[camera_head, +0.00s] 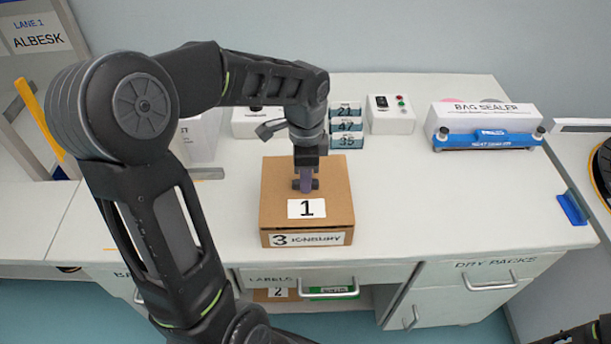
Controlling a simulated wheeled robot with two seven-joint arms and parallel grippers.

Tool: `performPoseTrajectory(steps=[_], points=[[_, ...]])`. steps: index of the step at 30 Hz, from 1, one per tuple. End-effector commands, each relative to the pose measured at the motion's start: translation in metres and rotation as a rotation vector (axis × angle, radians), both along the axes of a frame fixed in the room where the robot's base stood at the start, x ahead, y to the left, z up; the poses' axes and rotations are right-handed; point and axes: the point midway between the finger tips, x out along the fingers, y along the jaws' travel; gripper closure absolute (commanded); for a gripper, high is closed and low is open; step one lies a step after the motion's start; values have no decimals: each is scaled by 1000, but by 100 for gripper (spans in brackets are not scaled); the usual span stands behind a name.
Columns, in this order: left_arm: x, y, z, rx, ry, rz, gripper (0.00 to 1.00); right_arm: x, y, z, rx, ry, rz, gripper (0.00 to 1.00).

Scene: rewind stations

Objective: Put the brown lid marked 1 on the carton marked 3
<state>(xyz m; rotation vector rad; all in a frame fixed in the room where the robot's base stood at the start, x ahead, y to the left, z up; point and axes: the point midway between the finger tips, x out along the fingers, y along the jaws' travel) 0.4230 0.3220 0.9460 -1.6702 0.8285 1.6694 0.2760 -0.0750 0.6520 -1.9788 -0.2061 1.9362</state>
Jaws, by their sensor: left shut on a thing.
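The brown lid marked 1 (335,195) lies on top of the brown carton marked 3 (345,239). The lid's edges line up closely with the carton's sides; I cannot tell whether it is fully seated. The carton stands on the white counter near its front edge, with its label facing front. My left gripper (306,185) points down over the middle of the lid and is shut on a purple-grey knob (305,178) on it. My right gripper is not in view; only a bit of dark arm shows at the bottom right.
Behind the carton stand a stack of blue number blocks (346,124) and a white control box (390,115). A blue and white bag sealer (487,126) stands at the back right. Below, an open shelf holds a box marked 2 (275,294).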

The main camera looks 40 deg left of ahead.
Motion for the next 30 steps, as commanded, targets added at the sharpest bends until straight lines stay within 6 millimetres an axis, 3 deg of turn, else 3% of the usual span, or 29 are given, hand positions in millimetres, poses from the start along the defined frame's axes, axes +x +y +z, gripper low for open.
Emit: performPoseTrajectory(steps=[15,16,24,30], points=[[0,0,-14,0,0,0,100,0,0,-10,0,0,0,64],[0,0,-13,0,0,0,84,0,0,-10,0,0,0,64],[0,0,-13,0,0,0,62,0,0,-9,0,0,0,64],[0,0,-13,0,0,0,59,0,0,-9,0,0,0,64]])
